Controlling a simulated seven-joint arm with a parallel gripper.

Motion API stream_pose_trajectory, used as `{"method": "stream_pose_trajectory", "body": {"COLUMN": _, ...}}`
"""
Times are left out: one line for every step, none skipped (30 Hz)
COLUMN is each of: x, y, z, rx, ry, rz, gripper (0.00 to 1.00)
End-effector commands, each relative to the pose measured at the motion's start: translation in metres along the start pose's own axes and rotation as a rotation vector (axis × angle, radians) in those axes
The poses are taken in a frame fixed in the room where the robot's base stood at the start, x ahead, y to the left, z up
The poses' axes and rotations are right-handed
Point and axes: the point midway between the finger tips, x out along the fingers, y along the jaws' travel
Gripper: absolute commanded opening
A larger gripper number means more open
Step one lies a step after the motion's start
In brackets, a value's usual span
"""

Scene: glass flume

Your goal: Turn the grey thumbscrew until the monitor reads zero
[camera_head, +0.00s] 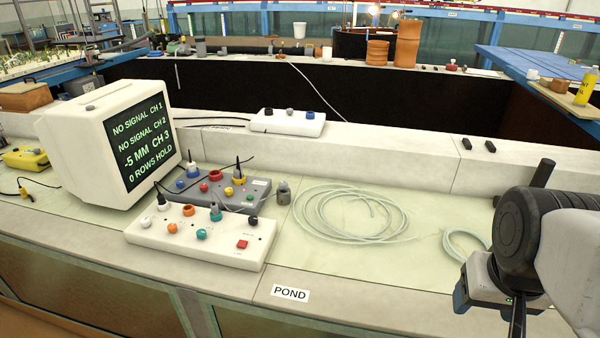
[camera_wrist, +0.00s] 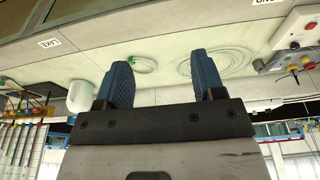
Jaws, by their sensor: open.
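The white monitor (camera_head: 92,150) stands on the left of the bench; its green text (camera_head: 148,162) reads "NO SIGNAL CH 1", "NO SIGNAL CH 2", "-5 MM CH 3" and "0 ROWS HOLD". A small grey upright piece (camera_head: 283,193), possibly the thumbscrew, stands right of the grey control box (camera_head: 262,187). A grey knob (camera_head: 188,210) also sits on the white front box (camera_head: 140,233), so I cannot tell for sure which is the thumbscrew. My gripper (camera_wrist: 160,60) is open and empty, its blue fingers apart, well right of the boxes in the head view.
A large pale hose coil (camera_head: 350,212) lies between the boxes and my arm, with a smaller coil (camera_head: 465,246) near my arm. Another white box (camera_head: 288,122) sits on the ledge behind. Cables run around the boxes. Bare bench shows near the POND label (camera_head: 290,292).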

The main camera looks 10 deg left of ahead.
Motion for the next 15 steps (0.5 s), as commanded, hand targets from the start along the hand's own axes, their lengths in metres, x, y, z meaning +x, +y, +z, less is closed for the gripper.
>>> {"method": "stream_pose_trajectory", "body": {"x": 0.000, "y": 0.000, "z": 0.000, "rx": 0.000, "ry": 0.000, "rz": 0.000, "gripper": 0.63}}
{"method": "stream_pose_trajectory", "body": {"x": 0.000, "y": 0.000, "z": 0.000, "rx": 0.000, "ry": 0.000, "rz": 0.000, "gripper": 0.63}}
{"method": "stream_pose_trajectory", "body": {"x": 0.000, "y": 0.000, "z": 0.000, "rx": 0.000, "ry": 0.000, "rz": 0.000, "gripper": 0.63}}
{"method": "stream_pose_trajectory", "body": {"x": 0.000, "y": 0.000, "z": 0.000, "rx": 0.000, "ry": 0.000, "rz": 0.000, "gripper": 0.63}}
{"method": "stream_pose_trajectory", "body": {"x": 0.000, "y": 0.000, "z": 0.000, "rx": 0.000, "ry": 0.000, "rz": 0.000, "gripper": 0.63}}
{"method": "stream_pose_trajectory", "body": {"x": 0.000, "y": 0.000, "z": 0.000, "rx": 0.000, "ry": 0.000, "rz": 0.000, "gripper": 0.63}}
{"method": "stream_pose_trajectory", "body": {"x": 0.000, "y": 0.000, "z": 0.000, "rx": 0.000, "ry": 0.000, "rz": 0.000, "gripper": 0.63}}
{"method": "stream_pose_trajectory", "body": {"x": 0.000, "y": 0.000, "z": 0.000, "rx": 0.000, "ry": 0.000, "rz": 0.000, "gripper": 0.63}}
{"method": "stream_pose_trajectory", "body": {"x": 0.000, "y": 0.000, "z": -0.001, "rx": 0.000, "ry": 0.000, "rz": 0.000, "gripper": 0.63}}
{"method": "stream_pose_trajectory", "body": {"x": 0.000, "y": 0.000, "z": -0.002, "rx": 0.000, "ry": -0.001, "rz": 0.000, "gripper": 0.63}}
{"method": "stream_pose_trajectory", "body": {"x": -0.001, "y": -0.001, "z": -0.003, "rx": 0.000, "ry": -0.001, "rz": 0.000, "gripper": 0.63}}
{"method": "stream_pose_trajectory", "body": {"x": -0.001, "y": -0.001, "z": -0.005, "rx": -0.001, "ry": -0.002, "rz": -0.001, "gripper": 0.63}}
{"method": "stream_pose_trajectory", "body": {"x": -0.002, "y": -0.001, "z": -0.007, "rx": -0.001, "ry": -0.002, "rz": -0.001, "gripper": 0.63}}
{"method": "stream_pose_trajectory", "body": {"x": -0.002, "y": -0.002, "z": -0.009, "rx": -0.001, "ry": -0.003, "rz": -0.001, "gripper": 0.63}}
{"method": "stream_pose_trajectory", "body": {"x": -0.003, "y": -0.003, "z": -0.013, "rx": -0.001, "ry": -0.004, "rz": -0.002, "gripper": 0.63}}
